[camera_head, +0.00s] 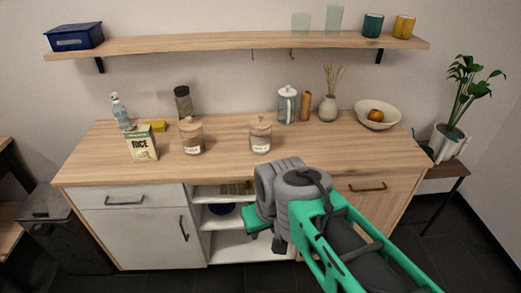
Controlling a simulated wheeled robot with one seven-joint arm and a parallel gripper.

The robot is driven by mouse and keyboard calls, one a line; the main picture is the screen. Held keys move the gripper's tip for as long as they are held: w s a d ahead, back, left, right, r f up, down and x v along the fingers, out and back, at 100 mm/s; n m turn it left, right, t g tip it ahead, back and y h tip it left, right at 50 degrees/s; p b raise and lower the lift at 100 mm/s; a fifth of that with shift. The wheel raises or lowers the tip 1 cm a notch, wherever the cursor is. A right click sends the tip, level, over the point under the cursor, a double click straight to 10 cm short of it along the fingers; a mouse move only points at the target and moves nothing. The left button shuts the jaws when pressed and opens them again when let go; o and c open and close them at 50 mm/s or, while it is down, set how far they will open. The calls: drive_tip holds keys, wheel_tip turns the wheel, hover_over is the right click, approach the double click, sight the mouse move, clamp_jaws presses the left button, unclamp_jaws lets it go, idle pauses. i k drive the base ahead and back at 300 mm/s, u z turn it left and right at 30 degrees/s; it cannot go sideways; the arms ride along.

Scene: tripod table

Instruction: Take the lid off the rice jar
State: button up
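Two lidded jars stand upright on the wooden counter (225,164). The left jar (192,146) has a wooden lid (190,123) with a knob and a small pale label. The right jar (260,145) has a similar wooden lid (260,121) and a pale label. The labels are too small to read surely, so I cannot tell which is the rice jar. Both lids are on. My gripper (268,236) hangs low in front of the counter's front edge, below and apart from the jars. My own arm partly hides it, and its fingers do not show clearly.
A box marked RICE (142,145) stands left of the jars. A spray bottle (121,113), yellow sponge (159,126) and dark-topped jar (183,102) are behind. Counter is clear between the jars.

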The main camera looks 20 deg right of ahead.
sight(260, 122)
drive_tip(key=u, duration=0.05)
drive_tip(key=i, duration=0.95)
drive_tip(key=u, duration=0.6)
